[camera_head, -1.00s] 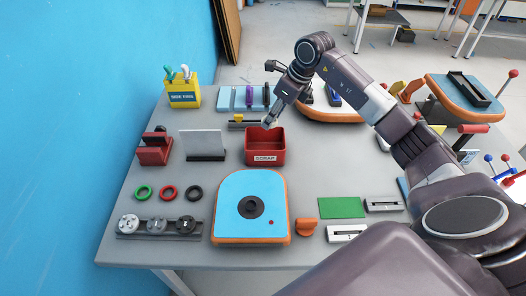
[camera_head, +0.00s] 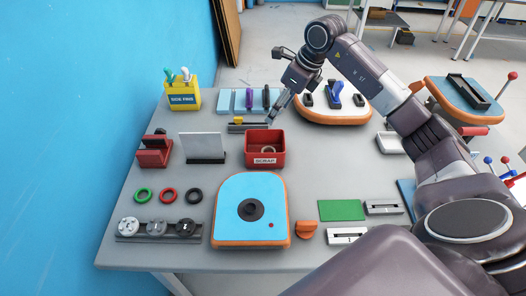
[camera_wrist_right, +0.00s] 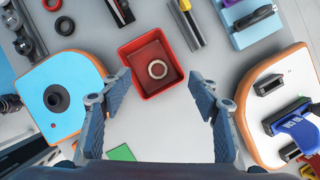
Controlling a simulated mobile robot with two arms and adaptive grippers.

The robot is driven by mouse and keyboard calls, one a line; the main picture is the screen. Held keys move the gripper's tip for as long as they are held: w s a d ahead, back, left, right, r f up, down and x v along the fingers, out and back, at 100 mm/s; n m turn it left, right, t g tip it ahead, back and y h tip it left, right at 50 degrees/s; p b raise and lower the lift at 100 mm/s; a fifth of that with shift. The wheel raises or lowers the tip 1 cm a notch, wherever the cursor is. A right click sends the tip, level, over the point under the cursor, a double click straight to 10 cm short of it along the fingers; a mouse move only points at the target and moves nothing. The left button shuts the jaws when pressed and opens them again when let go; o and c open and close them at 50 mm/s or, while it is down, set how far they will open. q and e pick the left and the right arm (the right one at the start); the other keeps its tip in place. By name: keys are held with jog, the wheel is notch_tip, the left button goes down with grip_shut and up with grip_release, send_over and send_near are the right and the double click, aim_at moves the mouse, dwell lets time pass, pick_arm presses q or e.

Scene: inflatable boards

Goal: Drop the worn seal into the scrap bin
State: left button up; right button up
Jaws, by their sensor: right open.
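The worn seal (camera_wrist_right: 157,69), a pale beige ring, lies inside the red scrap bin (camera_wrist_right: 137,86) in the right wrist view. In the head view the seal (camera_head: 268,150) shows partly above the bin's front wall, and the bin (camera_head: 265,160) carries a SCRAP label. My right gripper (camera_wrist_right: 160,85) is open and empty, its two fingers spread either side of the bin in the wrist view. In the head view the right gripper (camera_head: 272,119) hangs above and behind the bin. My left gripper is not in view.
A blue board with an orange edge (camera_head: 230,213) lies in front of the bin. Green, red and black rings (camera_head: 168,195) lie at the left, near several round caps (camera_head: 157,227). A white board (camera_head: 318,112) stands behind right. A yellow tool box (camera_head: 183,97) stands at back left.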

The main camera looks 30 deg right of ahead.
jog(key=v, duration=0.7)
